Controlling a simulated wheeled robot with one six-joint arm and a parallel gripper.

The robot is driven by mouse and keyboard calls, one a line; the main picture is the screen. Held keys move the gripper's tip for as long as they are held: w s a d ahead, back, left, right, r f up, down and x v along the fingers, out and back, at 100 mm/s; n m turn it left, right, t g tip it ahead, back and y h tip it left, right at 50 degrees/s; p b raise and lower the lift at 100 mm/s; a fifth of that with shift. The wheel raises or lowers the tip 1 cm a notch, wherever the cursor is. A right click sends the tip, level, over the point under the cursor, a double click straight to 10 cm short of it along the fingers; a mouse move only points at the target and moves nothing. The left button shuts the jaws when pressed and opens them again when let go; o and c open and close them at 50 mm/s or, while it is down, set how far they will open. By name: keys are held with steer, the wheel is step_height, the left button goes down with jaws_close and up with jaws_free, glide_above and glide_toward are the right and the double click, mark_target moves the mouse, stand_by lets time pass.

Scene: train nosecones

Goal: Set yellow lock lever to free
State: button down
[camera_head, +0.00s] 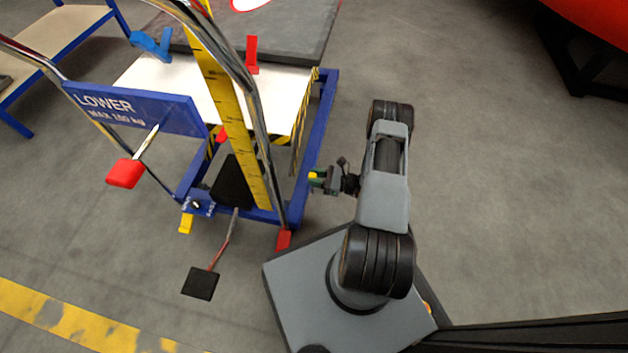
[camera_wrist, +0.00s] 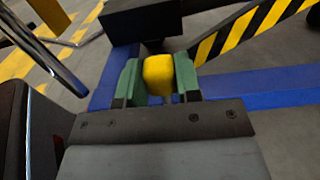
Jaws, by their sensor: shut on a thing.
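My gripper (camera_head: 318,179) is at the right side of the blue lift cart, low down near its frame. In the wrist view, the green fingers of my gripper (camera_wrist: 158,80) are shut on a yellow block-like end (camera_wrist: 158,74), which I take for the yellow lock lever. Its yellow tip (camera_head: 312,175) shows small in the head view. The rest of the lever is hidden by the fingers, so its setting cannot be read. Another yellow piece (camera_head: 185,223) hangs at the cart's front left corner, beside a small white marking too small to read.
The blue cart frame (camera_head: 322,130) stands left of my arm. A red-handled lever (camera_head: 125,173) by the LOWER sign (camera_head: 135,108), a black pedal (camera_head: 201,283) and a red pedal (camera_head: 284,240) are at its front.

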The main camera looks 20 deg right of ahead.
steer(key=shift+w+d+f, duration=0.1)
steer(key=shift+f, duration=0.05)
steer(key=c, duration=0.8)
jaws_free()
steer(key=p+v, duration=0.2)
steer(key=v, duration=1.1)
steer(key=shift+s+d+p, duration=0.25)
steer(key=shift+d+p, duration=0.05)
steer(key=shift+p, duration=0.1)
